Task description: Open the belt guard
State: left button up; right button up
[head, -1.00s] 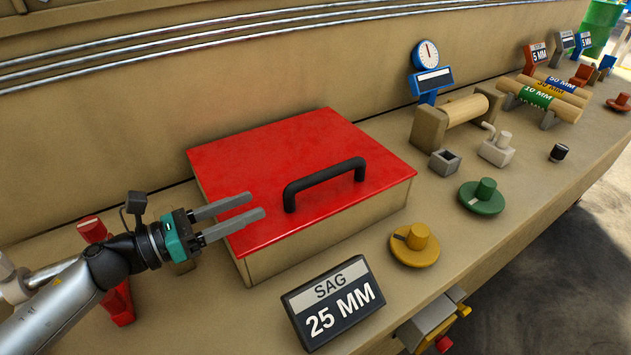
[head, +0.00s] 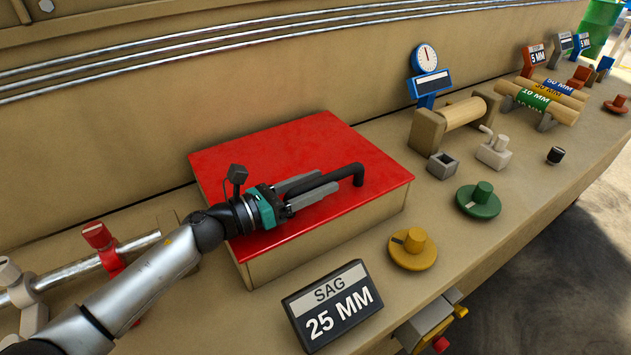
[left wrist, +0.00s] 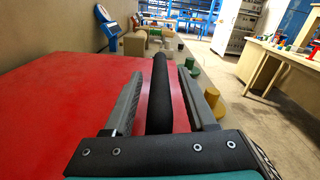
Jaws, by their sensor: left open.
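The belt guard (head: 262,150) is a tan box with a red top, and it lies closed on the bench. A black bar handle (head: 352,176) stands on its red top near the front edge. My left gripper (head: 325,184) is open at the handle, above the red top. In the left wrist view the handle (left wrist: 160,95) runs lengthwise between the two grey fingers, with gaps on both sides. The near part of the handle is hidden by the gripper in the head view. My right gripper is not in view.
A "SAG 25 MM" sign (head: 332,306) stands in front of the guard. A yellow knob (head: 412,249) and a green knob (head: 478,200) sit to the right. A blue dial gauge (head: 428,75) and a wooden roller (head: 463,112) stand behind them.

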pick_arm(q)
grip_shut()
dwell(0.5)
dwell(1.0)
